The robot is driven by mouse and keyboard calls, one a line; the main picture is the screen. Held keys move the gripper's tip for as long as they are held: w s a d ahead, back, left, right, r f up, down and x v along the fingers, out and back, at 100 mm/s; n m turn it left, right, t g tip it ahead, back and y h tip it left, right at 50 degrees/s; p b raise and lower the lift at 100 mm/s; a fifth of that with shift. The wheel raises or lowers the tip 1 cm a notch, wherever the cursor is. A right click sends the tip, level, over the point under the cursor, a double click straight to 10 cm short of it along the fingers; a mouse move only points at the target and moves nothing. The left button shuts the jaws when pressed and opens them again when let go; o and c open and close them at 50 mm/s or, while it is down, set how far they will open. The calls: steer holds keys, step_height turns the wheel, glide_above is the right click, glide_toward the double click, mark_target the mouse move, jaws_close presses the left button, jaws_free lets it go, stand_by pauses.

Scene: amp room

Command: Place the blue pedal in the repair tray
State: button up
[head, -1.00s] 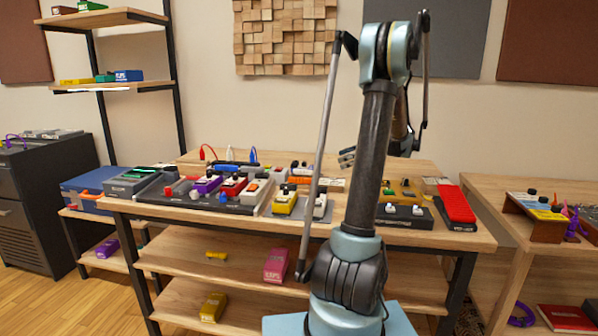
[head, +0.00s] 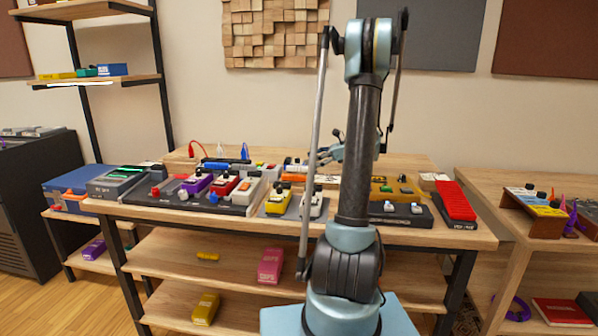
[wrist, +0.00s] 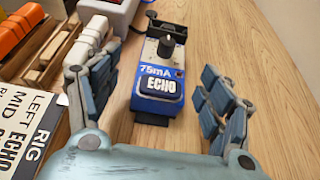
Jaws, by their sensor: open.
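The blue pedal (wrist: 159,88), marked ECHO and 75mA, lies on the wooden bench top in the wrist view, with a silver upper part and a black knob. My gripper (wrist: 158,92) is open, with one finger on each side of the pedal and visible gaps between. In the head view my gripper (head: 328,154) is over the back of the bench (head: 400,160), partly behind my own arm. I cannot make out the blue pedal there. I cannot tell which thing is the repair tray.
A label card (wrist: 35,130) and wooden rack with orange items (wrist: 25,30) lie left of the pedal. Several pedals crowd the bench front, with a red pedal (head: 454,202) at right. Bare wood lies right of the blue pedal (wrist: 260,70).

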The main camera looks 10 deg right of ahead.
mark_target(300, 163)
steer(key=shift+w+x, duration=0.2)
steer(key=shift+x, duration=2.95)
steer(key=shift+d, duration=0.1)
steer(key=c, duration=1.6)
steer(key=shift+r, duration=0.1)
step_height(300, 163, up, 10)
steer(key=shift+f, duration=0.1)
